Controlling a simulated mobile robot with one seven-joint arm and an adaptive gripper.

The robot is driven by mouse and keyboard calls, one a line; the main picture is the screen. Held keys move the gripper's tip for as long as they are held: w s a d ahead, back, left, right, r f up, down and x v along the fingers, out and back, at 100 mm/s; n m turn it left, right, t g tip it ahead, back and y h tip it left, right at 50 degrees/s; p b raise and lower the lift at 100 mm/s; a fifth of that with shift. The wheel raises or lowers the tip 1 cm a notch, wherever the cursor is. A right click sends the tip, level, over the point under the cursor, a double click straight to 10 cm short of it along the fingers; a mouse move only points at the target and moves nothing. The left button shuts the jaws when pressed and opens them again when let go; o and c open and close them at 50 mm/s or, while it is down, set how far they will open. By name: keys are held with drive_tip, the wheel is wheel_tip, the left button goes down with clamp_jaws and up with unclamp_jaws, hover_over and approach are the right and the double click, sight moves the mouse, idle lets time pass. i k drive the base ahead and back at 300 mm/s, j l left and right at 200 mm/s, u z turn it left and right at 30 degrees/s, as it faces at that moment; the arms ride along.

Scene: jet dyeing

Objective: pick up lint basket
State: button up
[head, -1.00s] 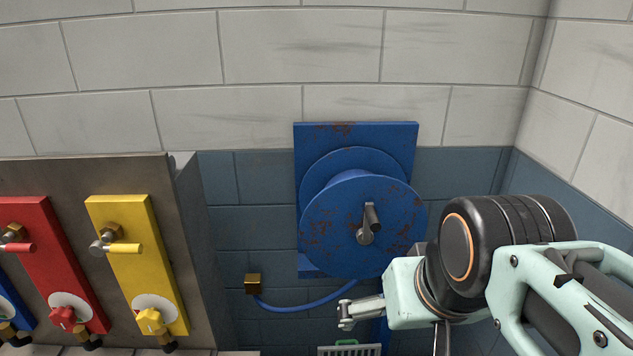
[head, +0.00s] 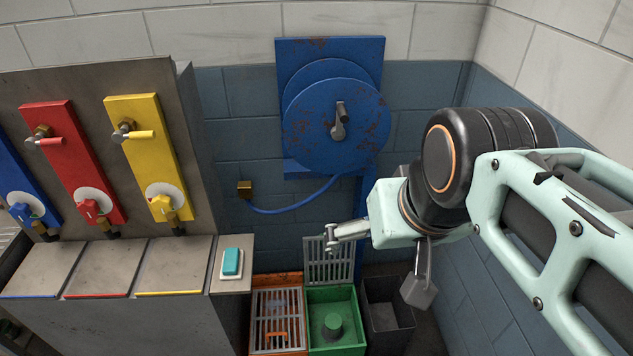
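A green box (head: 335,293) stands on the floor below the hose reel, with its grated lid (head: 328,260) raised at the back. A dark green round piece (head: 333,326) is inside it. To its left is an orange box (head: 296,281) covered by a metal grate (head: 279,322), with an orange piece partly visible under the bars. I cannot tell for certain which of these is the lint basket. My gripper (head: 375,263) is above and in front of the boxes in the picture, its fingers spread apart and nothing held between them.
A dark grey bin (head: 388,317) stands right of the green box. A blue hose reel (head: 335,120) is on the wall. A counter at left carries red (head: 66,150) and yellow (head: 146,150) valve panels and a teal block (head: 232,262). The right wall is close.

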sight(334, 322)
drive_tip(key=l+u, duration=0.5)
drive_tip(key=l, duration=0.3)
drive_tip(key=j+z, duration=0.5)
drive_tip(key=j, duration=0.3)
drive_tip(key=k+j+z, duration=0.1)
drive_tip(key=j+z, duration=0.4)
drive_tip(key=j, duration=0.25)
drive_tip(key=k, duration=0.5)
drive_tip(key=i+j+z, duration=0.15)
drive_tip(key=i+z, duration=0.15)
drive_tip(key=i, duration=0.15)
drive_tip(key=i+j+z, duration=0.3)
drive_tip(key=i+l, duration=0.05)
drive_tip(key=i, duration=0.05)
